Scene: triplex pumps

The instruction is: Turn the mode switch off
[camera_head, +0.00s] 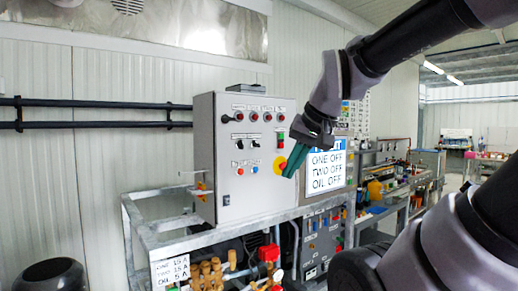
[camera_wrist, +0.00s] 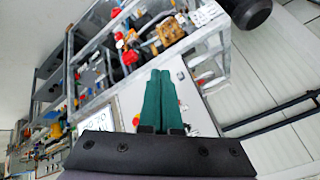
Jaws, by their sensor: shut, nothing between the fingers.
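A light grey control box (camera_head: 230,190) stands on a metal frame in the head view. Its front carries rows of small switches and lamps (camera_head: 253,117) and a red-and-yellow rotary knob (camera_head: 280,165) at the lower right. I cannot tell which of these is the mode switch. My gripper (camera_head: 291,173) has green fingers, pointing down, in front of the box's right edge beside the rotary knob. The fingers hide part of that edge; contact cannot be told. In the wrist view my gripper (camera_wrist: 162,73) is shut and empty, its fingers overlapping the pale box panel (camera_wrist: 130,99).
A sign (camera_head: 327,171) reading "ONE OFF, TWO OFF, OIL OFF" stands right of the box. Brass fittings (camera_head: 207,274) and piping crowd the frame below. Black rails (camera_head: 90,104) run along the left wall. Workbenches (camera_head: 395,205) stretch away at right.

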